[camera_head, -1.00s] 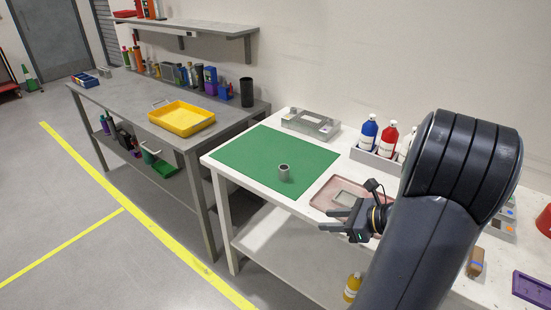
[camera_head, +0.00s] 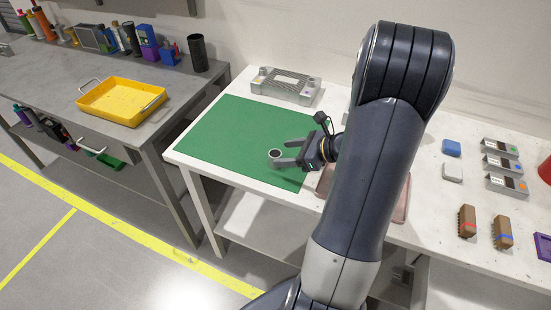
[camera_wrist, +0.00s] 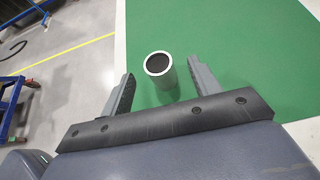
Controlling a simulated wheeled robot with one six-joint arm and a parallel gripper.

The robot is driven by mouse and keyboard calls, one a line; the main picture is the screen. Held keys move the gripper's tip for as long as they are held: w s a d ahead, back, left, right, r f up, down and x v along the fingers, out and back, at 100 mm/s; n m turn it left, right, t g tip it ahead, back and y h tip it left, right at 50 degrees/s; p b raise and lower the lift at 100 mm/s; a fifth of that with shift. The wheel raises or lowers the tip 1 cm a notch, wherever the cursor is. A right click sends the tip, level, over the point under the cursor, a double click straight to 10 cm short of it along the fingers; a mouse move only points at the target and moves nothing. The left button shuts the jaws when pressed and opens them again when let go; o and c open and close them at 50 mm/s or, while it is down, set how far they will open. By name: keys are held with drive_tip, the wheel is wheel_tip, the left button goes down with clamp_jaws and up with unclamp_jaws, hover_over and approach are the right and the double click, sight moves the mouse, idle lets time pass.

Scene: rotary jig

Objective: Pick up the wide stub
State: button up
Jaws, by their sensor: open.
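The wide stub is a short grey hollow cylinder (camera_wrist: 163,72) standing upright on the green mat (camera_wrist: 220,45), between and slightly beyond my two fingers in the wrist view. In the head view the stub (camera_head: 275,155) is near the front edge of the green mat (camera_head: 225,125). My gripper (camera_head: 283,152) is open, with its fingers pointing left toward the stub.
A grey metal fixture (camera_head: 285,85) stands behind the mat. A pinkish tray (camera_head: 322,183) lies partly hidden behind my arm. Brown brushes (camera_head: 467,221) and small labelled blocks (camera_head: 500,165) lie at the right. A yellow tray (camera_head: 122,100) is on the grey bench. Most of the mat is clear.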

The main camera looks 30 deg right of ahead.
sight(279, 155)
drive_tip(key=x, duration=0.4)
drive_tip(key=shift+w+a+f, duration=0.15)
drive_tip(key=shift+a+f, duration=0.1)
drive_tip(key=c, duration=1.1)
